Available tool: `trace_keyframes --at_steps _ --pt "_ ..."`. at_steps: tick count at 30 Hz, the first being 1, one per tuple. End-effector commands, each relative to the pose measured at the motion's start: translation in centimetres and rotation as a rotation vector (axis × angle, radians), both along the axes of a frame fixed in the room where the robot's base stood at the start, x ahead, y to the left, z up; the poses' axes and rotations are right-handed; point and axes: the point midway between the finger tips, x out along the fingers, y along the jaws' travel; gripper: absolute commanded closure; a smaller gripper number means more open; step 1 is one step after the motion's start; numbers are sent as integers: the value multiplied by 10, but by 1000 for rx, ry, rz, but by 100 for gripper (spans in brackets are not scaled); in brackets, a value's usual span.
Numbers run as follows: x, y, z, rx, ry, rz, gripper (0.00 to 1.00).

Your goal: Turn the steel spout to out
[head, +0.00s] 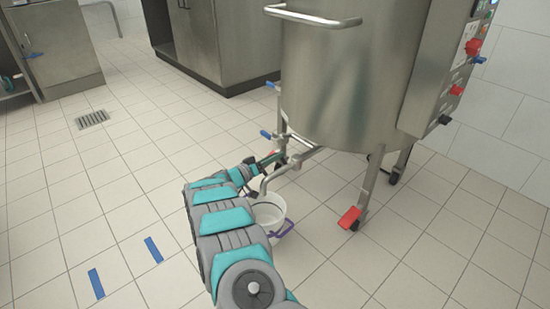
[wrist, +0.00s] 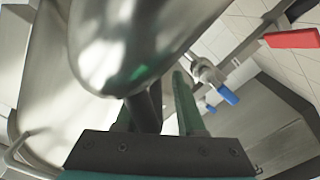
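The steel spout (head: 278,172) is a bent pipe low on the front of the steel kettle (head: 345,75). It angles down over a white bucket (head: 270,212). My gripper (head: 275,158) is beside the spout, under the kettle's front edge. In the wrist view a large shiny steel tube, apparently the spout (wrist: 130,45), fills the upper left close to the camera. The green fingers of my gripper (wrist: 155,105) stand apart, with a dark piece between them nearer the left finger. A gap shows towards the right finger. Contact with the spout cannot be made out.
The bucket has a purple handle (head: 286,231). A control box with red knobs (head: 473,47) is on the right.

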Motion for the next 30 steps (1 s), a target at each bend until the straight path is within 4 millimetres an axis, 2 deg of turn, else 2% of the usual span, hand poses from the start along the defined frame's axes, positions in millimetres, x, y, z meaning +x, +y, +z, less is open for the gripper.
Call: trace_keyframes --at_steps 1,4,14,24,30 --pt "0 0 -1 1 2 0 64" --pt "-1 0 0 0 0 -3 53" --pt "-3 2 1 0 -1 -6 53" --pt "-32 45 2 -2 -3 -3 53" --pt "-43 61 0 -1 0 -3 53"
